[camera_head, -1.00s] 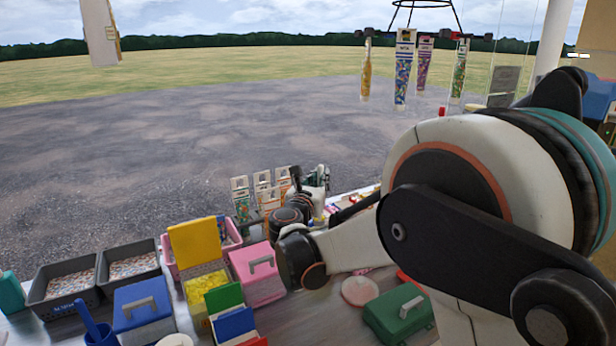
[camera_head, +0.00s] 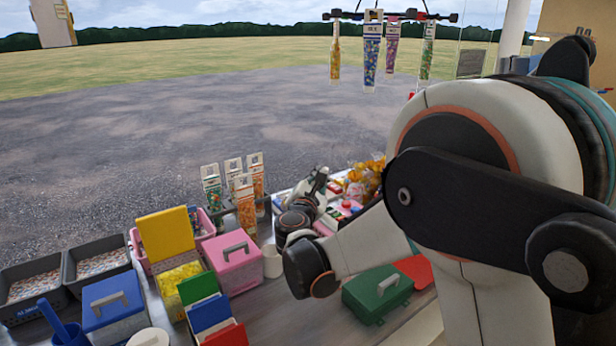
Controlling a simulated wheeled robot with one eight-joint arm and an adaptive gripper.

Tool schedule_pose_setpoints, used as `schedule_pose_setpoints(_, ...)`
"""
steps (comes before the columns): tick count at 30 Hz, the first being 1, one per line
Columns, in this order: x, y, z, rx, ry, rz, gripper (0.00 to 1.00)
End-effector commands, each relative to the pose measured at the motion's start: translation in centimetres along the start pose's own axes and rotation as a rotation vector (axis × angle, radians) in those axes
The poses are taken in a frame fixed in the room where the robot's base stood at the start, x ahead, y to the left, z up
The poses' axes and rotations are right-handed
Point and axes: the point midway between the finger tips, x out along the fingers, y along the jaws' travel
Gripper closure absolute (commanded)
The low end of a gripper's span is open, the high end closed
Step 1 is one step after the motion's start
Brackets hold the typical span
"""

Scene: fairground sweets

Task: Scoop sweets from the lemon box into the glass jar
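The lemon box is the open yellow box (camera_head: 178,279) at lower left, holding yellow sweets, with its yellow lid (camera_head: 166,233) raised behind it. A small whitish vessel (camera_head: 272,262) stands right of the pink box; I cannot tell whether it is the glass jar. A blue scoop handle (camera_head: 52,318) sticks out of a blue cup at the lower left corner. My arm reaches in from the right, and its far end, with my gripper (camera_head: 320,181), is right of and beyond the lemon box, apart from it. The fingers are too small and overlapped to read.
A closed pink box (camera_head: 233,263) adjoins the lemon box on its right. A blue box (camera_head: 112,302) is on its left. Coloured cards (camera_head: 210,314) stand in front. A green case (camera_head: 378,292) lies under my arm. Sweet tubes (camera_head: 372,50) hang from a rack above.

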Motion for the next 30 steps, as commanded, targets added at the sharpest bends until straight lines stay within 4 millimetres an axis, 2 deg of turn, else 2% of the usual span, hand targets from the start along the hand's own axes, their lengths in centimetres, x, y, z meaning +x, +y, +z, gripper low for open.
schedule_pose_setpoints(8, 0.0, -3.2, -0.4, 0.205, -0.001, -0.001, 1.00)
schedule_pose_setpoints(18, 0.0, -6.6, -1.8, 0.426, -0.001, 0.000, 1.00)
schedule_pose_setpoints(24, 0.0, -7.9, -2.3, 0.518, -0.001, -0.001, 1.00)
schedule_pose_setpoints(30, 0.0, -8.4, -2.4, 0.556, -0.001, 0.000, 1.00)
